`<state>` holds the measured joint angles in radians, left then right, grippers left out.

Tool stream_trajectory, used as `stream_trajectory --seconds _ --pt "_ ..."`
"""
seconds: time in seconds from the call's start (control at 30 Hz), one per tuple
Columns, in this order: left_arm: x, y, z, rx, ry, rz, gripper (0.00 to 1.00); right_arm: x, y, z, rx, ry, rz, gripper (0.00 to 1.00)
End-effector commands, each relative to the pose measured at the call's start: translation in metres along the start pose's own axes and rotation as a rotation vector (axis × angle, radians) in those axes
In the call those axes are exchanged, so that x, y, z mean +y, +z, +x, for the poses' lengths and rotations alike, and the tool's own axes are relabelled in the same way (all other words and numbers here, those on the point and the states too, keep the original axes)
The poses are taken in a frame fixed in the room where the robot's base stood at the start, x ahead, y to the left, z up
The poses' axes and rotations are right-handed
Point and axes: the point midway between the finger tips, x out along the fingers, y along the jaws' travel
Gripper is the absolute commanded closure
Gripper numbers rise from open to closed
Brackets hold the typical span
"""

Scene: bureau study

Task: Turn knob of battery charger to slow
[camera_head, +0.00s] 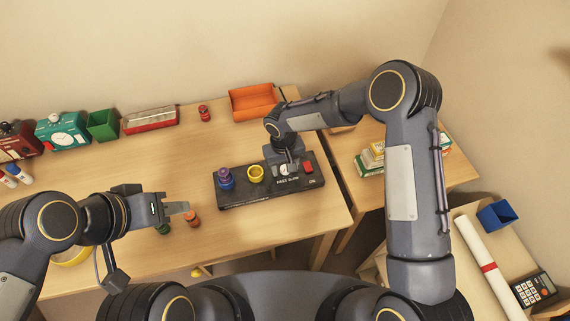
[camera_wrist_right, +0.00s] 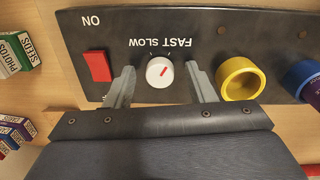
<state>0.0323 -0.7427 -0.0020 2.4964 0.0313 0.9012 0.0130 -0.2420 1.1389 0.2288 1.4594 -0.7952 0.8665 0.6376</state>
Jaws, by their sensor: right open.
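The battery charger (camera_head: 270,190) is a dark flat panel on the desk. Its white round knob (camera_wrist_right: 159,71) has a red mark that points up and right in the right wrist view, toward the upside-down word FAST; SLOW is on the left. My right gripper (camera_wrist_right: 161,82) is open, with one finger on each side of the knob and visible gaps between. In the head view, my right gripper (camera_head: 286,162) is over the panel and partly hides the knob. My left gripper (camera_head: 178,208) hangs over the desk's front left, away from the charger; its jaw opening is unclear.
A red switch (camera_wrist_right: 97,66) and a yellow ring (camera_wrist_right: 240,79) flank the knob. A purple-and-blue piece (camera_head: 225,178) stands on the panel's left. An orange tray (camera_head: 252,101) lies behind. Small boxes (camera_head: 371,158) are at the right. The desk's middle is clear.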

Motion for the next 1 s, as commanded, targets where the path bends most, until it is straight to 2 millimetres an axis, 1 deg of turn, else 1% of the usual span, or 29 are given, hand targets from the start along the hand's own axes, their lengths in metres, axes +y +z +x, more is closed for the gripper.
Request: stream_trajectory --seconds 0.23,0.27,0.5,0.6,0.83,1.0 --pt "0.0 0.0 0.0 0.0 0.0 0.0 0.64 0.0 0.0 0.002 0.001 0.0 0.0 0.5" --pt "0.0 0.0 0.0 0.0 0.0 0.0 0.64 0.0 0.0 0.002 0.001 0.0 0.0 0.52" --pt "0.0 0.0 0.0 0.0 0.0 0.0 0.64 0.0 0.0 0.001 0.001 0.0 0.0 0.83" --pt "0.0 0.0 0.0 0.0 0.0 0.0 0.64 0.0 0.0 0.001 0.0 0.0 0.0 0.95" --pt "-0.001 0.001 0.003 0.0 0.0 0.0 0.64 0.0 0.0 0.002 0.001 0.0 -0.02 0.95" --pt "-0.004 0.005 0.01 0.0 0.0 0.0 0.64 0.0 0.0 0.004 0.005 0.001 -0.084 0.95"
